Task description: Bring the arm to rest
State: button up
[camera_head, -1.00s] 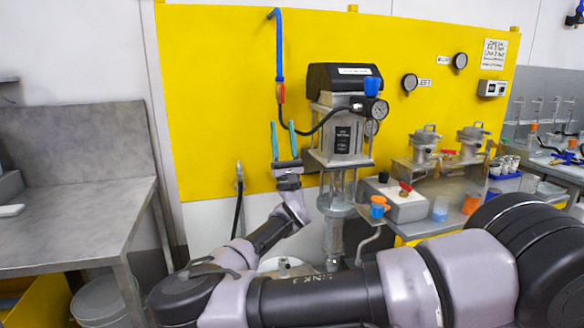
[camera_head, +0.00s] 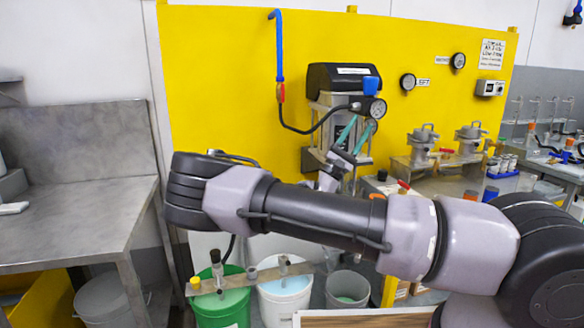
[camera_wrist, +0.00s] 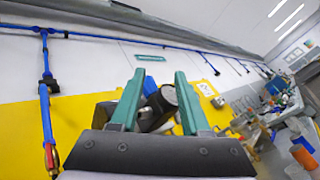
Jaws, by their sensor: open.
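My gripper (camera_head: 355,136) has two teal fingers and points up in the head view, in front of the agitator's drive unit (camera_head: 342,78) with its black top and round gauge. The fingers are apart with nothing held between them. In the wrist view my gripper (camera_wrist: 163,98) also shows open, with the drive unit's dark parts (camera_wrist: 158,108) behind the gap. My arm stretches across the middle of the head view and hides the lower part of the agitator. Whether the fingers touch the drive unit cannot be told.
Below my arm stand a green bucket (camera_head: 222,308), a white bucket (camera_head: 286,300) and a grey bucket (camera_head: 347,289). A blue hose (camera_head: 279,45) hangs on the yellow panel (camera_head: 220,70). Metal pots (camera_head: 423,143) stand at right. A bare steel table (camera_head: 85,225) is at left.

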jog(key=s+d+f+m+g+y, duration=0.1)
jog(key=s+d+f+m+g, duration=0.1)
jog(key=d+m+g, duration=0.35)
jog(key=s+d+f+m+g, duration=0.2)
jog(key=s+d+g, duration=0.1)
jog(key=d+g, duration=0.55)
jog(key=s+d+f+m+g+y, duration=0.5)
jog(key=s+f+y, duration=0.2)
jog(key=s+y, duration=0.25)
jog(key=s+a+r+m+t+y, duration=0.2)
jog(key=s+a+r+t+y, duration=0.3)
jog(key=r, duration=0.5)
jog(key=s+a+r+m+t+y, duration=0.3)
jog(key=s+a+r+t+y, duration=0.2)
jog(key=r+y, duration=0.4)
jog(key=s+a+r, duration=0.1)
jog(key=a, duration=0.1)
jog(key=shift+a+r+m+t+y, duration=0.3)
jog(key=shift+a+m+y, duration=0.05)
jog(key=shift+a, duration=0.05)
